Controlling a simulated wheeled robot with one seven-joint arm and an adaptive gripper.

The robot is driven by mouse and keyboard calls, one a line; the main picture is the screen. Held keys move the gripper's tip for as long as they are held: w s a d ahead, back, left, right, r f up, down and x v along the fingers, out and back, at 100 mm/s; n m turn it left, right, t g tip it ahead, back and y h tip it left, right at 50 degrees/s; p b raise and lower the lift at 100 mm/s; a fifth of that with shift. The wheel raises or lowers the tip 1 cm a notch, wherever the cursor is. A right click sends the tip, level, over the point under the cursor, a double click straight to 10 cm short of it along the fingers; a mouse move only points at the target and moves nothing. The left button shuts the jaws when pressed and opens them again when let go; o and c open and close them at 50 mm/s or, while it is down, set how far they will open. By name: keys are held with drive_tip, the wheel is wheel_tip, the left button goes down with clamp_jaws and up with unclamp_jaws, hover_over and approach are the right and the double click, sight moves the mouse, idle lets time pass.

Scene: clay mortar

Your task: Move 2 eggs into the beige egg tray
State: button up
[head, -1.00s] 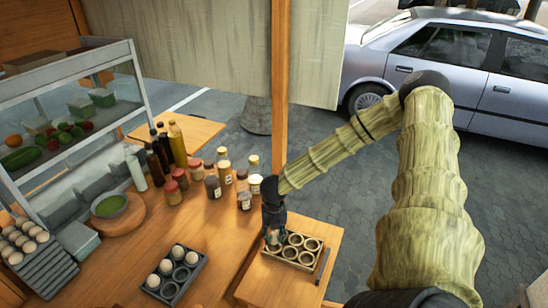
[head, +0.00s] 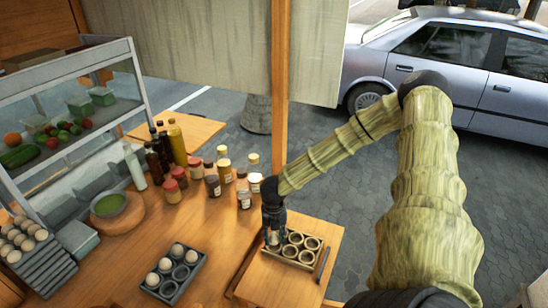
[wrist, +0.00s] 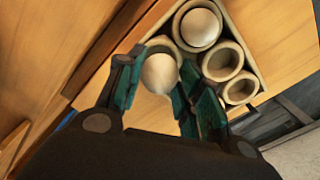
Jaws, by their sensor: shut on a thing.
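The beige egg tray (head: 290,262) sits on the small wooden side table at the right, under my gripper. It has round cups; in the wrist view the tray (wrist: 244,42) holds one pale egg (wrist: 200,27) in a cup, and several other visible cups are empty. My gripper (wrist: 165,80) points down and is shut on another pale egg (wrist: 160,73), over the tray's near cups. I cannot tell whether this egg touches a cup. In the head view my gripper (head: 273,240) covers part of the tray.
More eggs (head: 22,238) sit on a stack at far left. Bottles and jars (head: 222,172) stand behind.

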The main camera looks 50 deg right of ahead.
sight(274, 240)
drive_tip(key=shift+f+b, duration=1.2)
drive_tip(key=shift+f, duration=0.5)
idle(1.2)
drive_tip(key=o, duration=0.8)
drive_tip(key=shift+r, duration=0.15)
drive_tip(key=shift+r, duration=5.9)
